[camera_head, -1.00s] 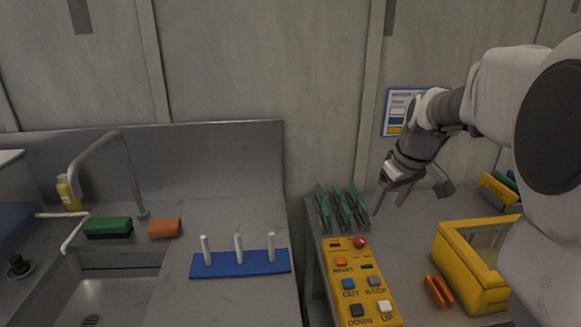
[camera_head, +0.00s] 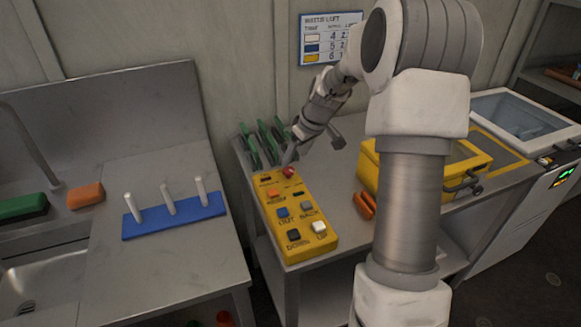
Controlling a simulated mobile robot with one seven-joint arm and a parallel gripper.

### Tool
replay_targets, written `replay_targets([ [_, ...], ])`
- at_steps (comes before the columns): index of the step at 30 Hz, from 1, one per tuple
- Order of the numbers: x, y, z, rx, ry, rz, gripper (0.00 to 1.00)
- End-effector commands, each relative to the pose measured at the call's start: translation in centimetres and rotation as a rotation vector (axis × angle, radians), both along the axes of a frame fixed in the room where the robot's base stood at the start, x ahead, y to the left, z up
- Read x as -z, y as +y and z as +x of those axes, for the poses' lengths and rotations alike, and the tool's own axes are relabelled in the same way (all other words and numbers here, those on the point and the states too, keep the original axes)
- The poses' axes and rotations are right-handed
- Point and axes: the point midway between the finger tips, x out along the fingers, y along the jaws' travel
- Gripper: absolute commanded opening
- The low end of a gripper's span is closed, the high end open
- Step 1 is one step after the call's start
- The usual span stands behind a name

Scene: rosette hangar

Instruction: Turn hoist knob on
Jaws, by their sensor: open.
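The yellow hoist control box (camera_head: 318,252) lies on the grey bench in the middle of the view. It has labelled buttons in orange, blue, grey, black and white. A red knob (camera_head: 289,173) sits at its far end, partly hidden by my gripper. My gripper (camera_head: 288,160) is open and empty, pointing down just above or beside the red knob. I cannot tell whether a fingertip touches the knob. Which way the knob is turned is too small to tell.
Green-handled tools (camera_head: 262,143) stand just left of my gripper. A yellow bin (camera_head: 367,170) and orange pieces (camera_head: 364,205) are to the right. A blue peg board (camera_head: 150,227) is on the left counter beside the sink. A wall chart (camera_head: 329,42) hangs behind.

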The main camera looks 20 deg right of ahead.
Motion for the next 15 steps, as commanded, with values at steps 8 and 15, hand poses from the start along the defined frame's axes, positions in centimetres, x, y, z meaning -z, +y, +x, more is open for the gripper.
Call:
replay_targets([
  [8, 4.5, 0.7, 1.7, 0.0, 0.001, 0.0, 0.74],
  [15, 5.7, 0.9, 2.2, 0.0, 0.0, -0.001, 0.74],
])
